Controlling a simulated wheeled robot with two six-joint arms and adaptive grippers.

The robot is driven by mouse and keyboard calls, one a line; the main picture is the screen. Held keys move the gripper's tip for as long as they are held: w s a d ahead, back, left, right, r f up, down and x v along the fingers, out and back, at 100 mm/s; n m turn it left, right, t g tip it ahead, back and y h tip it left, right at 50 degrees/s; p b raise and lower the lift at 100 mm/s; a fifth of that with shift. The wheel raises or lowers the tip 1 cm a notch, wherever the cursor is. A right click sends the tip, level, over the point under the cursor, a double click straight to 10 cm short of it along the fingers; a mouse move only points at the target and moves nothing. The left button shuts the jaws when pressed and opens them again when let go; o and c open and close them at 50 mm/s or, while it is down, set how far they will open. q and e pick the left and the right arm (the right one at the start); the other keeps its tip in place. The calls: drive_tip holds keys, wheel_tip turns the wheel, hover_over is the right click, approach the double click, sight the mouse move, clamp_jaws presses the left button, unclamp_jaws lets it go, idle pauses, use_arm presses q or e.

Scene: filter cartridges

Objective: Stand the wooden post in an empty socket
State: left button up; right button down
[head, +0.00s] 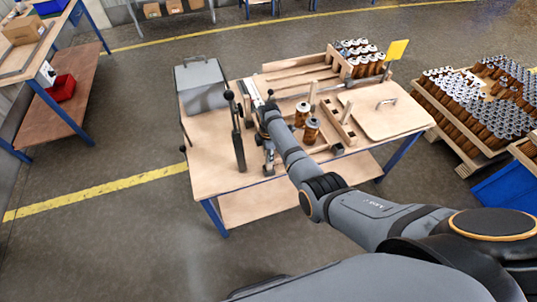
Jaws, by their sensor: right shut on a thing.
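My right arm reaches from the lower right over the workbench. My right gripper (268,152) is low over the bench's front left part, left of the rack. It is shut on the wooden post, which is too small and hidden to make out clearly. A wooden rack (338,127) with upright pale pegs stands right of it. Its sockets are too small to tell empty from filled. Two brown cartridges with silver tops, a rear one (302,112) and a front one (312,131), stand beside the rack. My left gripper is not in view.
A black-handled lever fixture (237,135) stands left of my gripper. A grey box (202,85) is at the back left of the bench. A wooden board with a handle (385,108) lies at the right. Cartridges (358,56) fill a rear tray.

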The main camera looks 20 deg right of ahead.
drive_tip(key=shift+f+b, duration=0.35)
drive_tip(key=shift+f, duration=0.2)
drive_tip(key=c, duration=1.1)
unclamp_jaws()
drive_tip(key=shift+r, duration=0.1)
drive_tip(key=shift+o, duration=0.2)
wheel_tip(320, 180, up, 12)
drive_tip(key=shift+s, duration=0.1)
